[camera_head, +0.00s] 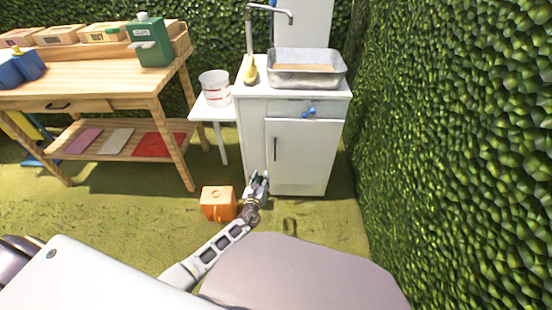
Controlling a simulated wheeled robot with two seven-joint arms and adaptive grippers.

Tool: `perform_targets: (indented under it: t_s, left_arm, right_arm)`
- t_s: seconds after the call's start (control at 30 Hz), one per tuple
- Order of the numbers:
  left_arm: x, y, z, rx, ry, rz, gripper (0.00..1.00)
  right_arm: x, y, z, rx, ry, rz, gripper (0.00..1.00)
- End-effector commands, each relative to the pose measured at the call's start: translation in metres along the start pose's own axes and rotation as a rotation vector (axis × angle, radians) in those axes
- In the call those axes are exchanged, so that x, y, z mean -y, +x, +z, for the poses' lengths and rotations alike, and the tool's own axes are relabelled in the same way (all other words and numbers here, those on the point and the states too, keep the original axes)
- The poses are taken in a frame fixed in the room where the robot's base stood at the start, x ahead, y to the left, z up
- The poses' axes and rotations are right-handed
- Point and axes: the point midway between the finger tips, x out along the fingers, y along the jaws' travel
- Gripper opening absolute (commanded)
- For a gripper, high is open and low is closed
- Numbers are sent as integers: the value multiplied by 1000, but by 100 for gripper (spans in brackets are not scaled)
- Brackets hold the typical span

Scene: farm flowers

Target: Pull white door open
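The white door (302,158) is the front of a white cabinet (252,136) under a sink, right of centre. It looks shut, flush with the cabinet. A dark upright handle (275,149) sits near its left edge. My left gripper (259,176) is low in front of the cabinet, near the door's lower left corner and below the handle. Its fingers look apart, with nothing seen between them. Whether it touches the cabinet cannot be told. My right gripper is not in view.
An orange box (218,204) stands on the grass just left of my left gripper. A small white side table (212,112) with a bucket (215,88) adjoins the cabinet. A wooden workbench (100,90) is at left. A hedge (455,150) closes the right side.

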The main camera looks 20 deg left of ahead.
Motion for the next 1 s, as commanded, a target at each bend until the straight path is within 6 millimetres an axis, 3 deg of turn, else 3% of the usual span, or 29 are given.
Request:
perform_targets:
  t_s: [0.33,1.0]
  left_arm:
    - [30,14,29,121,217,-75,32]
    - [33,12,29,124,222,-76,32]
  right_arm:
    - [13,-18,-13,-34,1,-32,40]
    - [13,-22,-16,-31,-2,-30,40]
